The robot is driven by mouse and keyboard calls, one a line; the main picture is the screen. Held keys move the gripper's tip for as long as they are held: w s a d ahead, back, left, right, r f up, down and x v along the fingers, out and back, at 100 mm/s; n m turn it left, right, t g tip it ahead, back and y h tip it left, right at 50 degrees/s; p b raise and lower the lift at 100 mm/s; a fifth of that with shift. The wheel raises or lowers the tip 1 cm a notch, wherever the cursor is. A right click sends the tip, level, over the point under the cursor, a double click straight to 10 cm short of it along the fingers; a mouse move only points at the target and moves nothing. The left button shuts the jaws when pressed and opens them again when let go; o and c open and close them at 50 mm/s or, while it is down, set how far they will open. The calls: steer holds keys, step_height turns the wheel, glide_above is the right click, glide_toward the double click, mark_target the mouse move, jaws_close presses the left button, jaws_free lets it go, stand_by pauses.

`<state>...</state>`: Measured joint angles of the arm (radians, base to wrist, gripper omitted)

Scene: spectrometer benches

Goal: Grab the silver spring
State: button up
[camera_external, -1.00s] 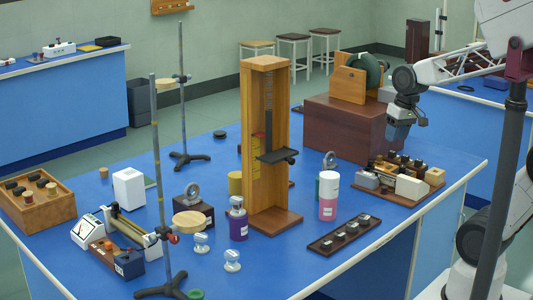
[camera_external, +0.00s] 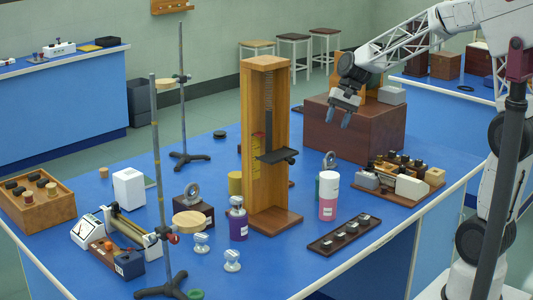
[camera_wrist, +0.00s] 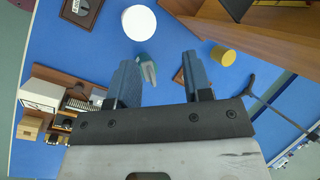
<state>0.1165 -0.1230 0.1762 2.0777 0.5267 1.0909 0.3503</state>
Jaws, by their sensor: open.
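The silver spring (camera_external: 268,92) hangs upright inside the tall wooden stand (camera_external: 281,150), above a dark platform (camera_external: 277,156). My gripper (camera_external: 338,117) is open and empty, right of the stand and apart from it, at about the height of the spring's lower part. It points down, in front of the brown wooden box. In the wrist view my two blue-grey fingers (camera_wrist: 158,68) are spread. The stand (camera_wrist: 240,38) lies at the upper right there. I cannot make out the spring in that view.
A pink-and-white bottle (camera_external: 328,196) and a dark slotted tray (camera_external: 344,235) stand right of the stand. A purple bottle (camera_external: 238,220) is left of it. The brown box (camera_external: 352,137) is behind my gripper. A board with several blocks (camera_external: 400,183) is further right.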

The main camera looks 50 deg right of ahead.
steer(key=w+d+f+m+y, duration=0.15)
steer(key=w+f, duration=0.25)
steer(key=w, duration=0.4)
steer(key=w+d+f+m+y, duration=0.1)
steer(key=w+f+m+y, duration=0.15)
steer(key=w, duration=0.55)
steer(key=w+d+f+m+y, duration=0.1)
steer(key=w+d+f+m, duration=0.2)
steer(key=w, duration=0.5)
steer(key=w+d+f+m+t+y, duration=0.1)
steer(key=w+f+m, duration=0.1)
steer(key=w+f, duration=0.3)
steer(key=w+d+f+m+t+y, duration=0.1)
steer(key=w+d+f, duration=0.1)
steer(key=w+f, duration=0.3)
steer(key=w+d+f+m+t+y, duration=0.1)
steer(key=w+d+f+m, duration=0.1)
steer(key=w+f, duration=0.2)
steer(key=shift+w+d+f+m, duration=0.15)
steer(key=shift+w+f, duration=0.05)
steer(key=shift+f, duration=0.3)
steer(key=shift+w+d+f+m, duration=0.1)
steer(key=shift+w+f+m, duration=0.1)
steer(key=shift+f, duration=0.25)
steer(key=shift+a, duration=0.1)
steer(key=shift+x, duration=1.25)
steer(key=shift+x, duration=2.55)
steer(key=shift+w, duration=0.1)
